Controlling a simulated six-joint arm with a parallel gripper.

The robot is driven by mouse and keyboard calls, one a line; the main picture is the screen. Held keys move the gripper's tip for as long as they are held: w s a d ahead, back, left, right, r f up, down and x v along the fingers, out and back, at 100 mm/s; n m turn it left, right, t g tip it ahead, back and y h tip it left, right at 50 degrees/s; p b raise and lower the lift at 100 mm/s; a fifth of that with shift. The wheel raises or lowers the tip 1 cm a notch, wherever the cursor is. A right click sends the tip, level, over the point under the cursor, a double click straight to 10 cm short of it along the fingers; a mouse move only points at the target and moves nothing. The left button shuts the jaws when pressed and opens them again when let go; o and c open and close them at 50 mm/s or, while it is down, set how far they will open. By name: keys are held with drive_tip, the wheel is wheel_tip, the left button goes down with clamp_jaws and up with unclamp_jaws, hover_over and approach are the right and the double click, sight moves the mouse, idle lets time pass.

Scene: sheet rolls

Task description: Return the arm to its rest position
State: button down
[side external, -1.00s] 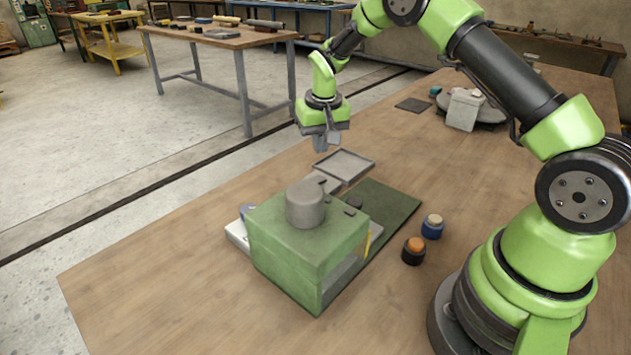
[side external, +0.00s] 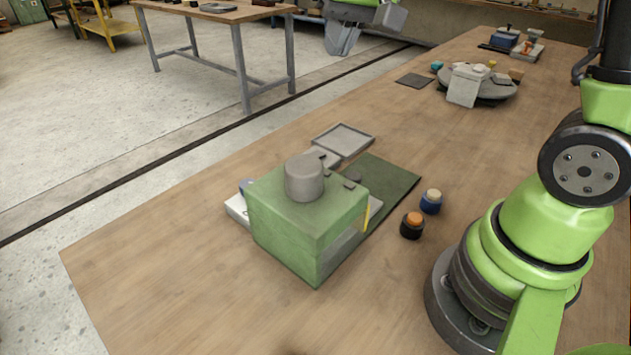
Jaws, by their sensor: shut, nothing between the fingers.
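My gripper (side external: 343,40) shows at the top edge of the side external view, raised well above the table and clear of everything. Its grey fingers are together, with nothing between them. Most of my upper arm is out of the frame; my green base and shoulder stand at the right. The wooden table (side external: 150,270) spreads below.
A green box (side external: 290,235) with a grey round cap stands on the table, beside a dark green mat (side external: 392,192) and a grey tray (side external: 343,140). Two small jars, orange-topped (side external: 412,226) and cream-topped (side external: 431,202), stand near my base. A round turntable (side external: 495,90) bears a white container (side external: 465,86).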

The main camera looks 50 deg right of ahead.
drive_tip(key=s+a+r+t+y, duration=0.1)
drive_tip(key=s+a, duration=0.1)
drive_tip(key=s, duration=0.6)
drive_tip(key=s+a+r+n+t, duration=0.1)
drive_tip(key=s+a+r, duration=0.1)
drive_tip(key=s, duration=0.6)
drive_tip(key=shift+s+a+t+y, duration=0.4)
drive_tip(key=shift+a, duration=0.35)
